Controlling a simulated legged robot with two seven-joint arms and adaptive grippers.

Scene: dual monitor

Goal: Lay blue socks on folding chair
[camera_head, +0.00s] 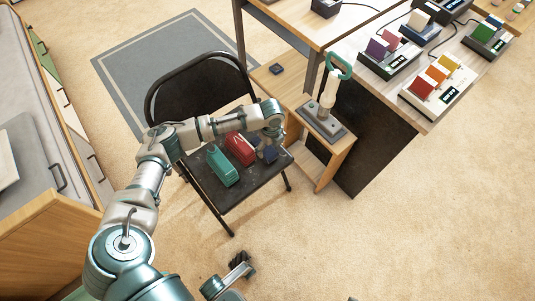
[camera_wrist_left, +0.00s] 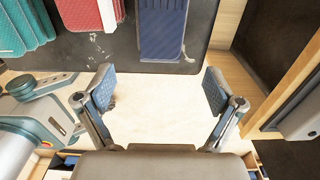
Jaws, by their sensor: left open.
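The black folding chair (camera_head: 250,184) stands open in the middle of the head view, and its seat edge shows in the left wrist view (camera_wrist_left: 205,58). The folded blue socks (camera_head: 268,154) lie on the seat at its right side. In the left wrist view the blue socks (camera_wrist_left: 163,28) lie flat, beyond the fingertips. My left gripper (camera_head: 270,141) is at the blue socks and partly covers them. Its fingers (camera_wrist_left: 160,88) are spread with nothing between them. My right gripper (camera_head: 238,266) is low in the head view, away from the chair, and its opening is unclear.
Red socks (camera_head: 240,149) and green socks (camera_head: 222,167) lie on the seat left of the blue ones. A wooden stand with a joystick-like device (camera_head: 322,119) is close on the chair's right. A desk (camera_head: 436,122) with several coloured-card devices is further right. Carpet in front is clear.

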